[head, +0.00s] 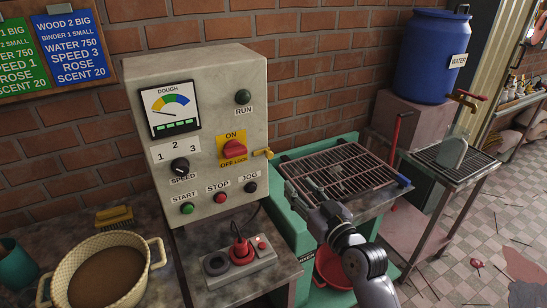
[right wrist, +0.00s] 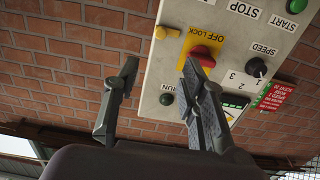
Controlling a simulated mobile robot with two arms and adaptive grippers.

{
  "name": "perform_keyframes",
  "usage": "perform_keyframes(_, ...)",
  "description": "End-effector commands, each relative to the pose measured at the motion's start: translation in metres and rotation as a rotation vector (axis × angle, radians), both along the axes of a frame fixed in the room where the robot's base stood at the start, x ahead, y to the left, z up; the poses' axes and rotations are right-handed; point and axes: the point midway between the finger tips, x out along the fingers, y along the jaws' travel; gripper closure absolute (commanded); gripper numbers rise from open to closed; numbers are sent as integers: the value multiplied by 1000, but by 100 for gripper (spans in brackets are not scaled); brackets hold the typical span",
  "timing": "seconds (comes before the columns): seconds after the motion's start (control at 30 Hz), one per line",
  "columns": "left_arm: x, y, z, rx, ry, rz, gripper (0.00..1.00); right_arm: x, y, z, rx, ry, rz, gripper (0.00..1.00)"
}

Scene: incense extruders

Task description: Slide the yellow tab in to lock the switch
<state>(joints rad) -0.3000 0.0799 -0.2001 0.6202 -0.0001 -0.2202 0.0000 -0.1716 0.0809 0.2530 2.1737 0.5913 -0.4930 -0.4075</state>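The grey control box (head: 190,90) stands on the left bench. Its red rotary switch (head: 234,149) sits on a yellow ON / OFF LOCK plate (head: 222,144). The yellow tab (head: 263,153) sticks out past the box's right edge, beside the plate. In the right wrist view the tab (right wrist: 166,32) shows at the box's edge, with the red switch (right wrist: 203,57) near it. My right gripper (head: 301,186) is open and empty, right of and below the tab in the head view; its spread fingers (right wrist: 158,66) show in the wrist view, apart from the tab. My left gripper is out of view.
A green machine with a wire rack (head: 345,172) stands right of the box. A grey pendant with a red knob (head: 242,250) and a bowl of dough (head: 107,280) are in front. A blue water barrel (head: 430,55) stands back right. Brick wall is behind.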

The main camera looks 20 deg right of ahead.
Motion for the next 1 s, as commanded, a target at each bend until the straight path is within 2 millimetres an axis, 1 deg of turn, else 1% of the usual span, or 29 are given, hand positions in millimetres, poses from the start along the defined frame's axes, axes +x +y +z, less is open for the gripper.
perform_keyframes(0.03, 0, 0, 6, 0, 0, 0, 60, 11, 1, 4, 2, -2, 0, 62)
perform_keyframes(0.4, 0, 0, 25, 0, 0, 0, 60, 93, 4, 4, 3, 2, 2, 62)
perform_keyframes(0.5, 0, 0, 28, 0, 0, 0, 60, 113, 4, 3, 1, 2, 1, 62)
perform_keyframes(0.6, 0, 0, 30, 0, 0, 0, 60, 128, 5, 1, 2, 4, 2, 62)
perform_keyframes(0.7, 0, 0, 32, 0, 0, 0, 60, 139, 6, 1, 0, 3, 2, 62)
perform_keyframes(0.8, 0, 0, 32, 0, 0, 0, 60, 145, 6, 0, 0, 4, 2, 62)
perform_keyframes(1.0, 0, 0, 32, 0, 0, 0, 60, 148, 6, -1, -1, 4, 2, 62)
